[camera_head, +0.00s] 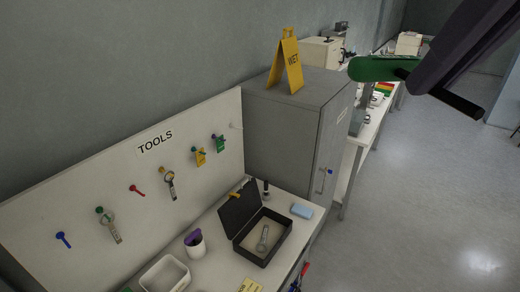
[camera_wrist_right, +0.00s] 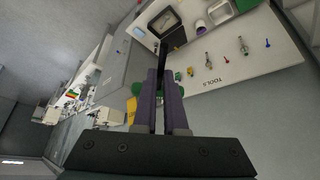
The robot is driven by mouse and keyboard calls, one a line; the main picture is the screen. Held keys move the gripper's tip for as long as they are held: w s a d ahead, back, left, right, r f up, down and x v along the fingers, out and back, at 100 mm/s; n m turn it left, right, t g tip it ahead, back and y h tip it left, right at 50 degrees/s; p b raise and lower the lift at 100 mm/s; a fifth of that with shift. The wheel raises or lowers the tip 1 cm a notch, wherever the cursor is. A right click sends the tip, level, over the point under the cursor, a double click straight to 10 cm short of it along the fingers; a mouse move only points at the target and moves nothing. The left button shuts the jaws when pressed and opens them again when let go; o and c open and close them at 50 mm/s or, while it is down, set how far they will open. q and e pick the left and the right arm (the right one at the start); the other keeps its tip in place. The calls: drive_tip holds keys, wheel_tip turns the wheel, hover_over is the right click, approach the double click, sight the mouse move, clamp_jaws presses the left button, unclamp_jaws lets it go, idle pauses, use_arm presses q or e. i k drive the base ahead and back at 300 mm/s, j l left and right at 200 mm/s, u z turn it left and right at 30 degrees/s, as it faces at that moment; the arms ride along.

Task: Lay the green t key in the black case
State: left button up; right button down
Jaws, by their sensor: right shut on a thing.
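The green t key (camera_head: 374,68) is in my right gripper (camera_head: 415,82), held high in the air at the upper right of the head view. Its green handle sticks out to the left of the fingers, and part of it is hidden by them. In the right wrist view green shows on both sides of the shut fingers (camera_wrist_right: 160,95), and a dark shaft points away from them. The black case (camera_head: 281,246) lies open on the bench, lid raised, with a grey metal tool (camera_head: 263,238) inside. The key is well apart from the case. My left gripper is not in view.
A grey cabinet (camera_head: 290,130) with a yellow WET sign (camera_head: 287,62) on top stands behind the case. The white tool board (camera_head: 130,170) holds several hung tools. A blue block (camera_head: 302,211), a cup (camera_head: 195,244) and a white bin (camera_head: 165,275) stand near the case.

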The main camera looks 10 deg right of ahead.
sight(277, 233)
drive_tip(key=i+l+u, duration=0.15)
drive_tip(key=i, duration=0.25)
drive_tip(key=i+l+u, duration=0.2)
drive_tip(key=i, duration=0.25)
drive_tip(key=i+l+u, duration=0.15)
drive_tip(key=i, duration=0.25)
drive_tip(key=i+l+u, duration=0.1)
drive_tip(key=u, duration=0.25)
